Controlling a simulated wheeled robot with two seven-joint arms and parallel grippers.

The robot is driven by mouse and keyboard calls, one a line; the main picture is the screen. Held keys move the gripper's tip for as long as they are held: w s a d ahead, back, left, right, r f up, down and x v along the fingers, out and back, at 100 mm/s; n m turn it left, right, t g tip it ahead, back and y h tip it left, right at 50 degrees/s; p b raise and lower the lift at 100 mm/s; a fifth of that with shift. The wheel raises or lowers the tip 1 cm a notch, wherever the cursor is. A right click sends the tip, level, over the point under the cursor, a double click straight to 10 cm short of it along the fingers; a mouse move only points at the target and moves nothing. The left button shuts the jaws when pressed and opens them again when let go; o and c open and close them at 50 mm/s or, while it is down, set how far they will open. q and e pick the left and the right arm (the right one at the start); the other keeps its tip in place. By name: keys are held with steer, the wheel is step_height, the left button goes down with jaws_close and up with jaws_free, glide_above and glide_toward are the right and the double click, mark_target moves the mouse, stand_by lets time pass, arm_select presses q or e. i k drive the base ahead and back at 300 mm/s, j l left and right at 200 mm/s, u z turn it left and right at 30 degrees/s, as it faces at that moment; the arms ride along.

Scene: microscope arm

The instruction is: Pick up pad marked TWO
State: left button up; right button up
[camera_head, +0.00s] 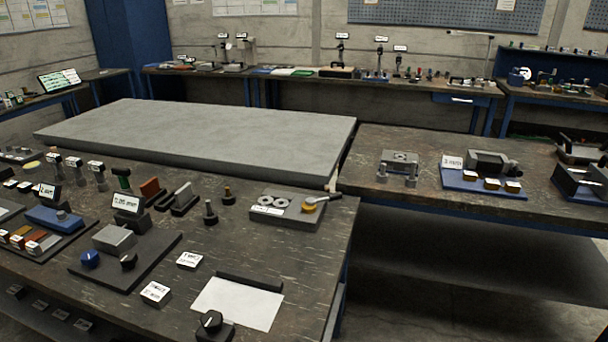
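Two small white-topped blocks with printed labels lie on the dark workbench (215,310). One labelled block (190,260) is right of the grey box with the blue knob. The other labelled block (155,293) is nearer the front edge. The print is too small to tell which pad, if either, is marked TWO. Neither of my grippers is in view.
A white sheet (238,303) lies right of the blocks, with a black knob (211,322) at its front. A dark plate with a grey box (114,239) stands left. A grey plate with rings (285,209) is behind. A large grey slab (200,135) lies beyond.

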mark_target(187, 261)
steer(key=i+j, duration=0.1)
steer(key=j, duration=0.4)
steer(key=i+j, duration=0.1)
steer(key=j, duration=0.9)
steer(key=i+u, duration=0.05)
